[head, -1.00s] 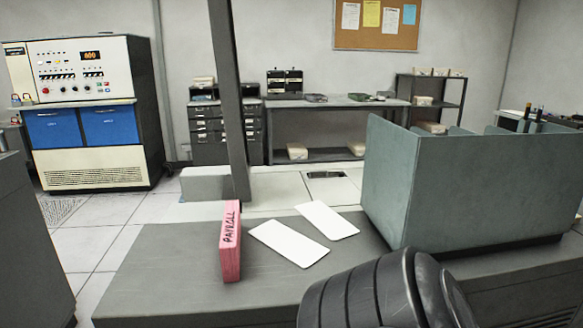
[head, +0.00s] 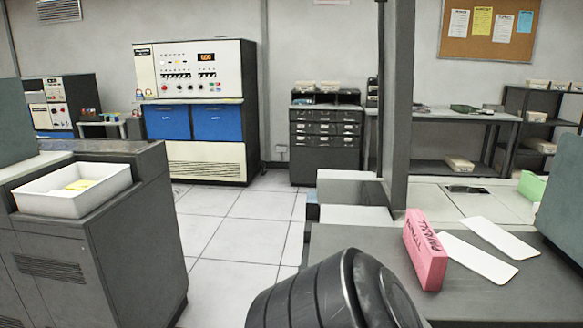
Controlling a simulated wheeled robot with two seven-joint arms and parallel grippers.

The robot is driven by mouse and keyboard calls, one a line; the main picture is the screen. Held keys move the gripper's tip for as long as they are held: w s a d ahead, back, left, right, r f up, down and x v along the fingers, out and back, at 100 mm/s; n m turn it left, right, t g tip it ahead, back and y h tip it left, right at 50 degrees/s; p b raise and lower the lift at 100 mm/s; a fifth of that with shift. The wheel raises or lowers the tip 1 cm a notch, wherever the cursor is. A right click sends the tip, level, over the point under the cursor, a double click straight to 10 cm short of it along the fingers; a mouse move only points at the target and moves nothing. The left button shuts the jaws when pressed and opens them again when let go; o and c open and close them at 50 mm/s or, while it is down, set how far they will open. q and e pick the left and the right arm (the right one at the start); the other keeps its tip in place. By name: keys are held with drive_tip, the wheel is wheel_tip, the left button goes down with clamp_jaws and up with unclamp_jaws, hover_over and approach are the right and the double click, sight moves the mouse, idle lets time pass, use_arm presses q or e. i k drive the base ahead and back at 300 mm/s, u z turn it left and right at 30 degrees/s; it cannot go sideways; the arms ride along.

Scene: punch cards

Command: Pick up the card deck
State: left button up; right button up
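The card deck is a pink block (head: 427,255) with dark "PAYROLL" lettering. It stands on its narrow edge on a dark grey tabletop (head: 345,243) at the right of the head view. It leans slightly in the picture and nothing holds it. A black ribbed link of my own arm shows at the bottom middle, in front of and to the left of the deck. Neither of my grippers is in view.
Two white cards (head: 475,257) lie flat right of the deck. A grey-green bin (head: 562,215) stands at the right edge by a green object (head: 532,186). A dark post (head: 398,100) rises behind the deck. A white tray (head: 100,200) sits on a left cabinet. Open floor lies between.

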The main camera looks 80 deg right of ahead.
sight(532, 187)
drive_tip(key=i, duration=1)
drive_tip(key=z, duration=4.35)
drive_tip(key=i, duration=0.5)
drive_tip(key=z, duration=0.05)
